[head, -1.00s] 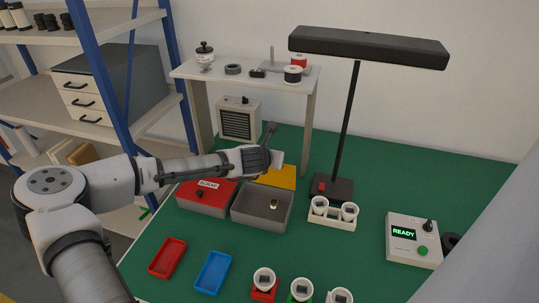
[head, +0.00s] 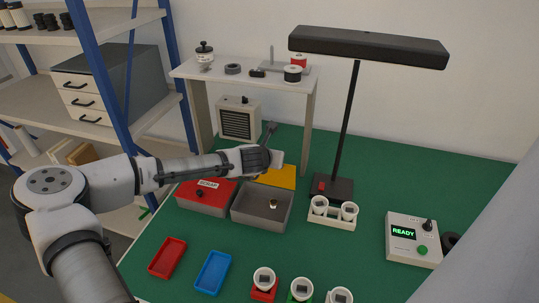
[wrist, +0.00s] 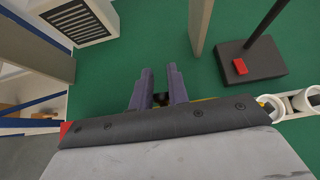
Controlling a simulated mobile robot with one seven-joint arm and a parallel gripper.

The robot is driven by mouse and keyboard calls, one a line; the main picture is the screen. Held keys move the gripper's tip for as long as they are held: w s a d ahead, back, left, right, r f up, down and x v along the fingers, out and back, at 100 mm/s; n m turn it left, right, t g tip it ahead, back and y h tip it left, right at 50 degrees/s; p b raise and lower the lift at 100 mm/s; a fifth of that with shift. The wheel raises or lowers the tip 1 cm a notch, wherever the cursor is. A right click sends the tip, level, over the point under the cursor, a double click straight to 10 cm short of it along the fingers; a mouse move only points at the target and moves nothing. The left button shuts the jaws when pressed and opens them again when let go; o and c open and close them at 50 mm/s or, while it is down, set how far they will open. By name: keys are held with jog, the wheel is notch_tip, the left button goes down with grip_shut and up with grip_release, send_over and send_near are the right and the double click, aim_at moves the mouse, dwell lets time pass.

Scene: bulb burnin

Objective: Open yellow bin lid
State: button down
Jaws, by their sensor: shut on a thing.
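The grey bin (head: 250,213) stands open on the green table, with a small pale piece with a brassy part (head: 273,204) inside. The yellow lid (head: 285,178) shows behind the bin's back edge, partly hidden by my gripper (head: 269,140). In the wrist view the two fingers of my gripper (wrist: 160,84) are closed about a small dark part (wrist: 160,100), seemingly the lid's knob. Only a thin yellow strip of the lid (wrist: 207,98) shows there. I cannot tell whether the lid touches the table.
A red-lidded scrap bin (head: 205,200) stands left of the grey bin. The lamp base (head: 335,188) and a white holder with cups (head: 331,219) are to the right. Red (head: 167,258) and blue (head: 213,272) trays lie in front. A small bench (head: 197,110) stands behind.

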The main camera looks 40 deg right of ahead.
jog(key=shift+s+f, duration=0.3)
jog(key=shift+f, duration=0.3)
jog(key=c, duration=1.7)
grip_release()
jog(key=shift+c, duration=0.2)
jog(key=o, duration=0.4)
jog(key=shift+w+d, duration=0.1)
jog(key=shift+w, duration=0.05)
jog(key=b+v, duration=0.2)
jog(key=v, duration=1.2)
jog(key=shift+w+r, duration=0.1)
jog(key=shift+r, duration=0.05)
jog(key=shift+c, duration=0.3)
